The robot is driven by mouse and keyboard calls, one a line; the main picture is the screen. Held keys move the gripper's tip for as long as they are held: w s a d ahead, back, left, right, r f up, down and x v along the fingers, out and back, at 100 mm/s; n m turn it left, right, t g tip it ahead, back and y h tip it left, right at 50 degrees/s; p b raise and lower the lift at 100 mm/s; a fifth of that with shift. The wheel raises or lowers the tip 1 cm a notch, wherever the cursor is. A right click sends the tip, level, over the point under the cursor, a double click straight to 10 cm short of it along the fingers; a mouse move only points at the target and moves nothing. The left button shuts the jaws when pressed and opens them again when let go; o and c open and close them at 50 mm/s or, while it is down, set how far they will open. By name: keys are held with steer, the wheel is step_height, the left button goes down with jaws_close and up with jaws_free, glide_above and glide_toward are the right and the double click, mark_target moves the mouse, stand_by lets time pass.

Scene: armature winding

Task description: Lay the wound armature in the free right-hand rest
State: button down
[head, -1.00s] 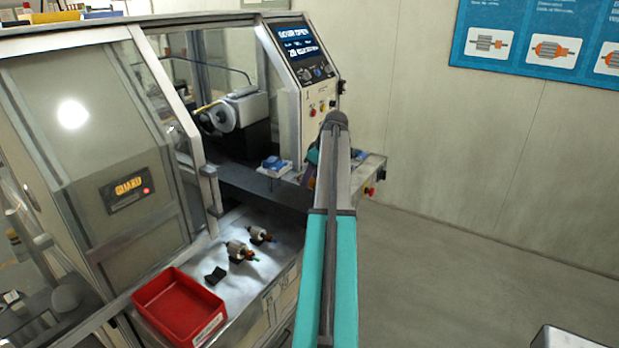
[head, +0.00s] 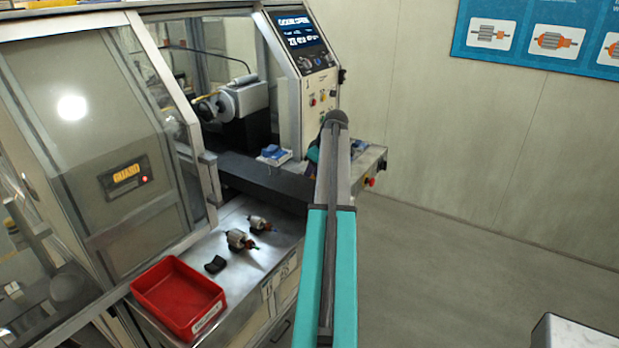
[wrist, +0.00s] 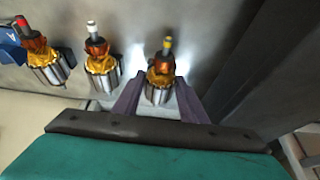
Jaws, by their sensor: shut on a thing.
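My gripper (wrist: 159,86) is shut on a wound armature (wrist: 160,94) with orange windings and a yellow tip, between its two purple-grey fingers in the wrist view. Two similar armatures are to its left: one with a white tip (wrist: 103,75) and one with a red tip (wrist: 48,66). In the head view my arm hides the gripper and the held armature. Two armatures lie on the metal bench there, a nearer one (head: 237,240) and a farther one (head: 256,222). A small black rest (head: 215,264) beside them looks empty. I cannot tell whether the held armature touches anything beneath.
A red bin (head: 178,297) stands at the bench's front. The winding machine (head: 238,105) is behind, its guard (head: 125,175) slid left. A blue block (head: 272,152) sits on the machine's ledge. In the wrist view a blue part (wrist: 10,52) is at the left edge.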

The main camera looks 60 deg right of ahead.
steer(key=shift+f, duration=0.35)
stand_by(0.6)
steer(key=c, duration=1)
jaws_free()
steer(key=shift+s+r, duration=0.1)
steer(key=shift+r, duration=0.05)
steer(key=shift+b+v, duration=2.1)
steer(key=shift+v, duration=4.65)
